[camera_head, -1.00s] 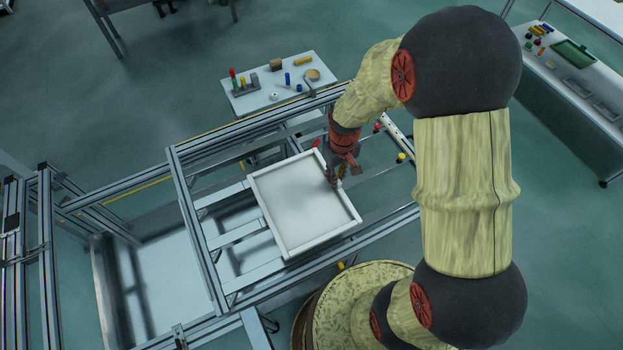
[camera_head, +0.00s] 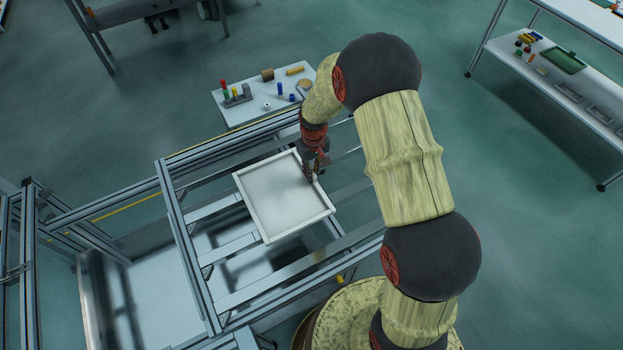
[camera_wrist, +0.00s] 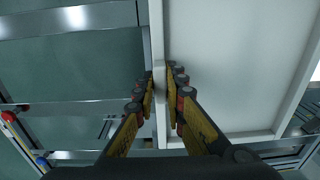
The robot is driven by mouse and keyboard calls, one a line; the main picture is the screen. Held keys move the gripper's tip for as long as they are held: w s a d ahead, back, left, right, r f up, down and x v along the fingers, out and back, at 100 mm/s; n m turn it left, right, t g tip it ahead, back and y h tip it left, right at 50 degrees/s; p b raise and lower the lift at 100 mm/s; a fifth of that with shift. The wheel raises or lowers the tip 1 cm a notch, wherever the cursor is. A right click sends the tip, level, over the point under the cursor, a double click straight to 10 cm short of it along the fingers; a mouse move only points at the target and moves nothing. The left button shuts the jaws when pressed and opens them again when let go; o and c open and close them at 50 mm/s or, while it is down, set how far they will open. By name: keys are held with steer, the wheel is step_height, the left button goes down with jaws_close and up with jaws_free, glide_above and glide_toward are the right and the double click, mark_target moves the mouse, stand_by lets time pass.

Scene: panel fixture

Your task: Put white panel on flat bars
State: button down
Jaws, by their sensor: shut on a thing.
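The white panel (camera_head: 284,194) is a square tray-like plate with a raised rim. In the head view it lies over the frame, above the flat bars (camera_head: 238,245); I cannot tell whether it touches them. My gripper (camera_head: 312,178) is at the panel's right rim. In the wrist view my gripper (camera_wrist: 161,105) has its two fingers on either side of the rim, shut on it. The panel (camera_wrist: 235,60) fills the right of that view, with flat bars (camera_wrist: 70,20) to the left and below.
An aluminium frame (camera_head: 180,215) surrounds the bars. A small white table (camera_head: 262,108) with several coloured parts stands behind it. A shelf cart (camera_head: 560,85) stands at the far right. Open floor lies between the cart and my arm.

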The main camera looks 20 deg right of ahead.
steer(key=shift+w+f, duration=0.25)
steer(key=shift+f, duration=0.05)
steer(key=shift+f+b, duration=0.8)
steer(key=shift+f, duration=0.75)
steer(key=c, duration=1.8)
jaws_free()
steer(key=shift+c, duration=0.2)
